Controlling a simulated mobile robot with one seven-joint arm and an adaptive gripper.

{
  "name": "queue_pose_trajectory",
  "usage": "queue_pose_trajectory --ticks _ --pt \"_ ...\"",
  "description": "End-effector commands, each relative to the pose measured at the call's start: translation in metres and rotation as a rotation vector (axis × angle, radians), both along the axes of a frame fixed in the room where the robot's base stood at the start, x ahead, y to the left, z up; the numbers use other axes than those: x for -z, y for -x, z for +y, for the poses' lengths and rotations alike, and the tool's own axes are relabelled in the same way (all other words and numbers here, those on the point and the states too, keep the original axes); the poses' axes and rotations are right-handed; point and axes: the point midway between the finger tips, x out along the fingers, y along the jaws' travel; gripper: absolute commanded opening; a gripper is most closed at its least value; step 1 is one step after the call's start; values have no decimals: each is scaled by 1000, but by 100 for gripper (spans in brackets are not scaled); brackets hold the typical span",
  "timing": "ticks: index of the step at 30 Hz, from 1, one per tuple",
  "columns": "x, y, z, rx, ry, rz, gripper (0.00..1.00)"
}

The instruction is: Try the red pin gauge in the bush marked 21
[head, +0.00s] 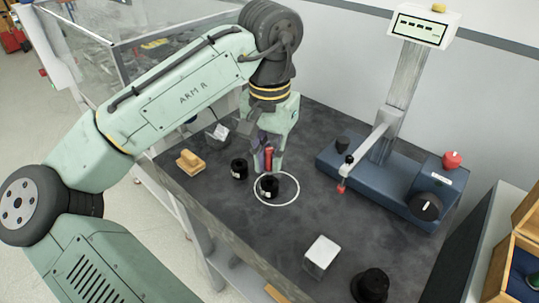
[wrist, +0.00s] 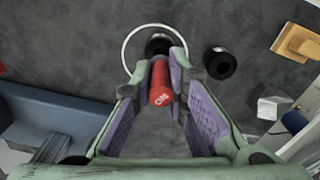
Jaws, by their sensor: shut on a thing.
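My gripper (head: 266,160) is shut on the red pin gauge (head: 268,156), which is roughly upright between the fingers. In the wrist view the red pin (wrist: 161,86) shows between the purple finger pads, with small white marking on its end. A black bush (head: 269,187) stands in a white ring on the dark bench, just below the pin; it also shows past the fingertips in the wrist view (wrist: 158,44). A second black bush (head: 239,169) stands outside the ring to the left. Their small labels are unreadable. I cannot tell whether the pin touches the ringed bush.
A blue measuring stand (head: 395,186) with a column and red-tipped probe stands at the right. A wooden block (head: 190,161) and a pale block (head: 218,131) lie at the left. A white block (head: 321,254) and a black knobbed object (head: 371,286) are in front.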

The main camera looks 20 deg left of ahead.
Motion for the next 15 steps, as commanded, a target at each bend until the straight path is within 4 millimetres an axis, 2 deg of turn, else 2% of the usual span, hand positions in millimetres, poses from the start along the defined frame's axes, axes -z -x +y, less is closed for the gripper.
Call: queue_pose_trajectory --ticks 15 --pt "9 0 0 1 1 0 0"
